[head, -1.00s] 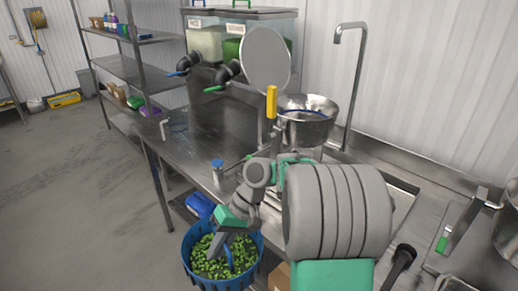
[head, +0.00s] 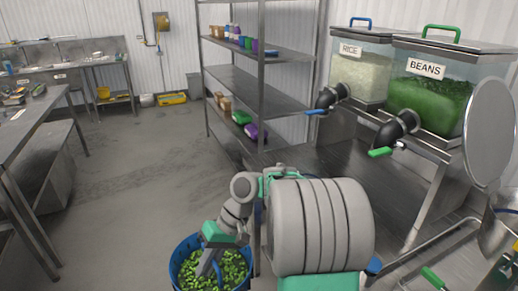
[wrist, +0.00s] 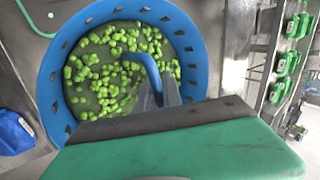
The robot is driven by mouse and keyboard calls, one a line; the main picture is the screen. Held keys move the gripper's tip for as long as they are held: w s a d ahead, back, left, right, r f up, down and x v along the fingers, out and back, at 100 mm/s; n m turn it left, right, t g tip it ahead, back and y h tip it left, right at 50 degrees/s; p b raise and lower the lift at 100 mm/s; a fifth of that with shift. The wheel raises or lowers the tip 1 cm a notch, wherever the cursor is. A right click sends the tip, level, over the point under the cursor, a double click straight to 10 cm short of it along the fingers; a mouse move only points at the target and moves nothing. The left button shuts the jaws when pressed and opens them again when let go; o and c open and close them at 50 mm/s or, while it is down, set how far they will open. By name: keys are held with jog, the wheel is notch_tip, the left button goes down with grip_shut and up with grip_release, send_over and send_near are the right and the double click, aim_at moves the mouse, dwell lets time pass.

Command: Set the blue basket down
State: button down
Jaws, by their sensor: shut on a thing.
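The blue basket (head: 176,262) is at the bottom of the head view, holding many green beans (head: 232,268). My gripper (head: 207,262) reaches down into it and is shut on the basket's blue handle. The wrist view shows the basket's slotted rim (wrist: 196,42), the beans inside and the upright blue handle (wrist: 152,72) between the fingers of my gripper (wrist: 165,95). The basket appears held up beside the steel counter; its underside is hidden.
Rice (head: 361,75) and beans (head: 432,98) dispensers stand on the steel counter (head: 330,182) at right. A steel shelf rack (head: 262,85) stands behind. Another steel table (head: 32,112) is at left. The grey floor (head: 130,175) between is clear.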

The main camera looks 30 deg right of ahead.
jog(key=w+d+m, duration=0.1)
jog(key=w+d+m+t, duration=0.1)
jog(key=d, duration=0.1)
jog(key=d+r+m+t+h, duration=0.35)
jog(key=d+m, duration=0.55)
jog(key=d, duration=0.4)
jog(key=d+r+m+t+h, duration=0.2)
jog(key=d+m+h, duration=0.2)
jog(key=d+m, duration=0.7)
jog(key=s+d+r+m+g+h+b, duration=0.1)
jog(key=s+d+r+m+g+h, duration=0.25)
jog(key=s+d+r+m, duration=0.45)
jog(key=s+d+r+m+g+h+b, duration=0.2)
jog(key=s+d+r+m+g+h, duration=0.15)
jog(key=s+d+m, duration=0.65)
jog(key=d+f, duration=0.2)
jog(key=f, duration=0.2)
jog(key=s+d+f+n+p, duration=0.1)
jog(key=d+f, duration=0.2)
jog(key=f, duration=0.2)
jog(key=s+d+f+n+y+p, duration=0.1)
jog(key=d+f, duration=0.1)
jog(key=f, duration=0.3)
jog(key=shift+d+f+g, duration=0.15)
jog(key=shift+g, duration=0.2)
jog(key=shift+w+f, duration=0.1)
jog(key=shift+f, duration=0.05)
